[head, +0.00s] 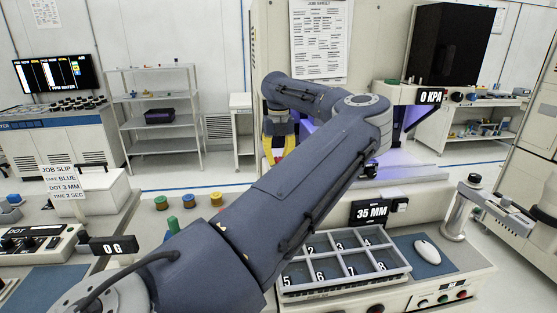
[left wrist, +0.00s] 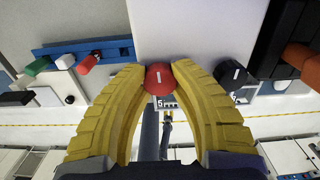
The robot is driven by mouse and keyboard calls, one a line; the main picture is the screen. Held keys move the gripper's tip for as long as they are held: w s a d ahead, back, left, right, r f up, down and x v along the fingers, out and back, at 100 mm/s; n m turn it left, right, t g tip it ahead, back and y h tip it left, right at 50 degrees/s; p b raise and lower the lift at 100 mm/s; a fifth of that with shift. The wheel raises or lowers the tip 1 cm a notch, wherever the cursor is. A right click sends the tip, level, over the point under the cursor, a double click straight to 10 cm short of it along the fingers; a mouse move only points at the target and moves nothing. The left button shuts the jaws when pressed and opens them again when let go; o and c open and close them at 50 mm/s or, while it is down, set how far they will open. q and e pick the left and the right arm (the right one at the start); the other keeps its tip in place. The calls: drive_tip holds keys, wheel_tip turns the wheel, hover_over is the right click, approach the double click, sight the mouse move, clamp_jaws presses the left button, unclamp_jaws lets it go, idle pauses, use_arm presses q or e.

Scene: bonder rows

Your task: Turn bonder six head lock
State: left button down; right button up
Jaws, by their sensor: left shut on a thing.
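In the left wrist view a red round knob (left wrist: 159,79) with a short white mark sits between the yellow fingertips of my left gripper (left wrist: 160,70), which is shut on it. A small label plate (left wrist: 166,102) beside the knob seems to read 5. A black round knob (left wrist: 230,73) with a white mark is apart, to the right of the fingers. In the head view my left gripper (head: 278,148) shows only partly, as yellow fingers at the machine front, and the knob is hidden there. My right gripper is in neither view.
A tray (head: 340,286) with numbered compartments stands below my left arm, with a 35 MM display (head: 371,211) behind it. A grey swing arm (head: 478,202) stands at the right. In the wrist view a blue rail (left wrist: 85,52) with small coloured parts lies left of the fingers.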

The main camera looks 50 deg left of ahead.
sight(279, 158)
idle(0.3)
use_arm(q)
drive_tip(key=c, duration=1)
unclamp_jaws()
drive_tip(key=shift+r, duration=0.1)
wheel_tip(279, 158, up, 12)
